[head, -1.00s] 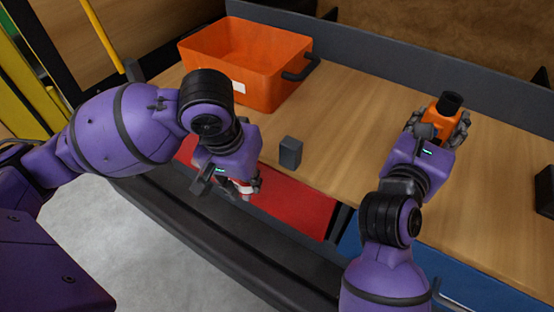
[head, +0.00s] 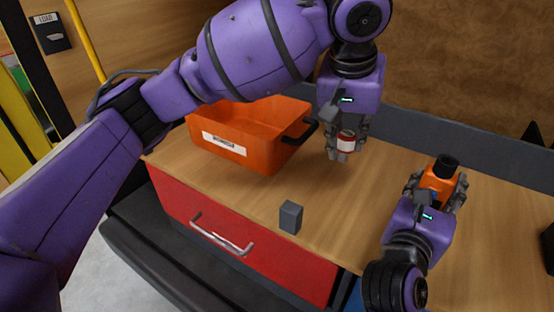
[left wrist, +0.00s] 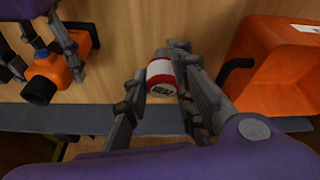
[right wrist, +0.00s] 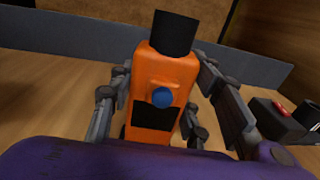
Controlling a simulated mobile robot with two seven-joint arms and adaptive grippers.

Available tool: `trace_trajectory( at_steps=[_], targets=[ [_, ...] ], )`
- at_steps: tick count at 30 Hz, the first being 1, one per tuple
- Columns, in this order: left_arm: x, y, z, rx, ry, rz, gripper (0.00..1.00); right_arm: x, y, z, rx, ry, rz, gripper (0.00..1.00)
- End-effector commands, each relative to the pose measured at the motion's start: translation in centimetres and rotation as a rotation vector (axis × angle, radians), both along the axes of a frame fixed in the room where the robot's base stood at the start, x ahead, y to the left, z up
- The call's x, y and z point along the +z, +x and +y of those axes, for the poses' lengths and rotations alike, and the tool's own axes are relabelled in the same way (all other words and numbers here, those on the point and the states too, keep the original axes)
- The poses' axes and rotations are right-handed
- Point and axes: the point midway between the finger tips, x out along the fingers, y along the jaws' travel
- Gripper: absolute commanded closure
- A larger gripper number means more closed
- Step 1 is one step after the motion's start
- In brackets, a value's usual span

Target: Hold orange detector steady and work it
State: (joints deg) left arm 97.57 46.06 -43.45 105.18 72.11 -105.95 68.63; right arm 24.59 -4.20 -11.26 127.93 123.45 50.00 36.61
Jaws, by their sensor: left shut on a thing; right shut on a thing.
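The orange detector (head: 440,178) has a black top and stands upright on the bench. My right gripper (head: 436,190) is shut around its sides. In the right wrist view the detector (right wrist: 160,90) shows a blue button (right wrist: 162,98) and a dark panel facing the camera. My left gripper (head: 347,150) is shut on a small red and white can (head: 346,142), held above the bench to the left of the detector. In the left wrist view the can (left wrist: 162,76) sits between the fingers, with dark lettering on its white end. The detector (left wrist: 55,75) is apart from it there.
An orange bin (head: 235,155) with a black handle stands at the back left. A small dark grey block (head: 291,217) is near the bench's front edge, above a red drawer (head: 245,250). Bench between block and detector is clear. A grey ledge (head: 400,120) runs behind.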

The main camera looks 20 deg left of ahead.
Motion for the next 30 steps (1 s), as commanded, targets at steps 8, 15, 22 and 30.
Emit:
trace_trajectory(
  at_steps=[8, 15, 22, 30],
  targets=[
    [6.0, -0.3, -12.0, -0.199, -0.009, -0.051, 1.0, 0.0, 0.0, -0.1, -0.001, -0.001, 0.0, 0.98],
    [8.7, -1.6, -17.2, -0.281, -0.017, -0.073, 1.0, 0.0, 0.0, -0.1, -0.001, -0.001, 0.0, 0.98],
    [8.8, -1.9, -18.0, -0.294, -0.018, -0.076, 1.0, 0.0, 0.0, 0.0, -0.001, 0.0, 0.0, 0.98],
    [7.4, -1.8, -18.0, -0.293, -0.018, -0.076, 1.0, 0.0, 0.0, 0.0, 0.0, 0.0, 0.0, 0.98]
  ],
)
